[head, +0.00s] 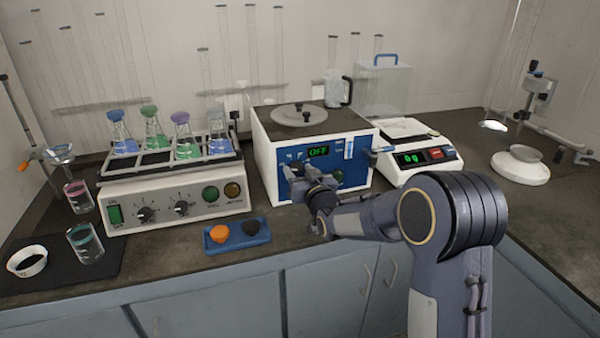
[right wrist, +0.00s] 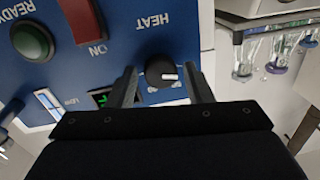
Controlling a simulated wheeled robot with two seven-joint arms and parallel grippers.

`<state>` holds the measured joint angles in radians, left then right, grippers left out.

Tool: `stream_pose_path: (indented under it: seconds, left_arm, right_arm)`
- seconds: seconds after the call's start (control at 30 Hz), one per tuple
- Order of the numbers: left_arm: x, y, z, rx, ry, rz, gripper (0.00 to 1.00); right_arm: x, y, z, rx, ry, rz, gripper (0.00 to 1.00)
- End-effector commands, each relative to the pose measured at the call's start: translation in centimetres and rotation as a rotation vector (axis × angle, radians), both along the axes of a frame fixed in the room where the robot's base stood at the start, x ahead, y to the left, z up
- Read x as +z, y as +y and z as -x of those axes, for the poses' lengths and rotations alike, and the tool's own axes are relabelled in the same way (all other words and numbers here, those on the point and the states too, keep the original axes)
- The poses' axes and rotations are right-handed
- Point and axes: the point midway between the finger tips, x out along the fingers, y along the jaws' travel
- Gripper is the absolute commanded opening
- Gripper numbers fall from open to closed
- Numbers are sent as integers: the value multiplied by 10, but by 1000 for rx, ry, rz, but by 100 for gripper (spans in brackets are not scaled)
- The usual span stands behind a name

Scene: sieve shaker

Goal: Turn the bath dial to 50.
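The water bath (head: 262,150) is a white box with a blue front panel and a round lid. Its green display (head: 318,151) reads OFF. The bath dial (right wrist: 158,72) is a black knob with a white pointer mark, on the blue panel near the word HEAT, which appears upside down in the right wrist view. My right gripper (head: 301,184) is at the panel's lower left and hides part of it. In the right wrist view its fingers are apart, one on each side of the dial, with gaps visible; contact is not seen. My left gripper is not in view.
A shaker (head: 165,195) with several flasks stands left of the bath. A balance (head: 418,157) stands to its right. A blue tray (head: 237,243) with an orange and a dark piece lies in front, near the counter's edge. Glasses (head: 86,243) stand far left.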

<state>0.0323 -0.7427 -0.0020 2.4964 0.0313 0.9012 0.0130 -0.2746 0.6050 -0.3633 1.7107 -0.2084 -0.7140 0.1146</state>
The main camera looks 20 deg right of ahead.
Motion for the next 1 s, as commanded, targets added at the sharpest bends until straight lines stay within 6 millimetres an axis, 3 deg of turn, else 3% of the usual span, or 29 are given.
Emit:
stream_pose_path:
  seconds: [0.03,0.27,0.57,1.0]
  left_arm:
    - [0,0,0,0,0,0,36]
    - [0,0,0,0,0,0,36]
    - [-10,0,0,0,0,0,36]
    - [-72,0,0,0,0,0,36]
  right_arm:
    - [0,0,0,0,0,0,40]
    - [0,0,0,0,0,0,10]
    - [-2,0,0,0,-1,-39,9]
    - [-8,-1,0,0,7,-349,9]
